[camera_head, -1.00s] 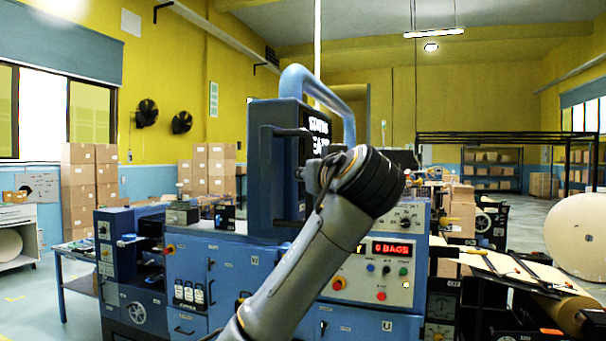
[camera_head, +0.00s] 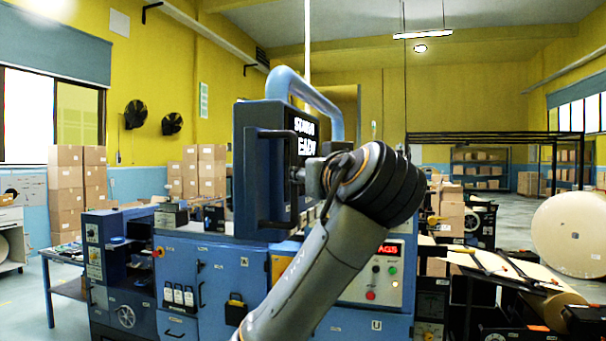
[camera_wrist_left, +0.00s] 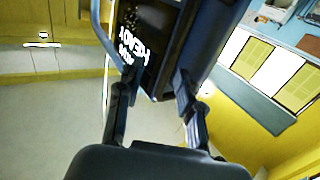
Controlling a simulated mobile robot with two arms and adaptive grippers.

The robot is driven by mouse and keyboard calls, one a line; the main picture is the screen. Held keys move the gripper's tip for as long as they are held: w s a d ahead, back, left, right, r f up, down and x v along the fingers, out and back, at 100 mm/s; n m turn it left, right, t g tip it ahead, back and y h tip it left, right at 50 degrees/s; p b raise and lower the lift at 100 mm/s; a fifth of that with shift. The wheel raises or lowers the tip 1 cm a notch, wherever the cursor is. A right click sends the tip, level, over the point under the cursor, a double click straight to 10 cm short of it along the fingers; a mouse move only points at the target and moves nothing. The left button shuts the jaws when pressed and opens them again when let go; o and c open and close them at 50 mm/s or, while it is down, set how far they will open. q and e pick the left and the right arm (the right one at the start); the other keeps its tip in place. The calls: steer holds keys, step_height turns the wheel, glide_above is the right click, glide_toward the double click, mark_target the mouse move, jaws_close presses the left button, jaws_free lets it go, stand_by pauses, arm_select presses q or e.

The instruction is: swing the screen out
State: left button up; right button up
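The screen is a dark blue box (camera_head: 263,118) above the blue machine. White lettering shows on its narrow visible face, and a black handle bar (camera_head: 262,180) stands on its near side. A thick light-blue tube (camera_head: 312,92) arches over it. My left gripper (camera_head: 308,180) is at the screen's lower right, largely hidden by my own wrist. In the left wrist view, its two fingers (camera_wrist_left: 158,88) are spread apart, with the dark screen and its lettering (camera_wrist_left: 133,38) beyond them. I cannot tell whether they touch it. My right gripper is not in view.
The blue machine (camera_head: 225,280) fills the area below the screen; its panel with a red display (camera_head: 388,250) is partly covered by my arm. A paper roll (camera_head: 572,232) is at right, and stacked cartons (camera_head: 68,190) stand at left.

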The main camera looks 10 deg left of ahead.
arm_select(q)
steer(key=v, duration=0.6)
steer(key=shift+s, duration=0.35)
steer(key=shift+d, duration=0.2)
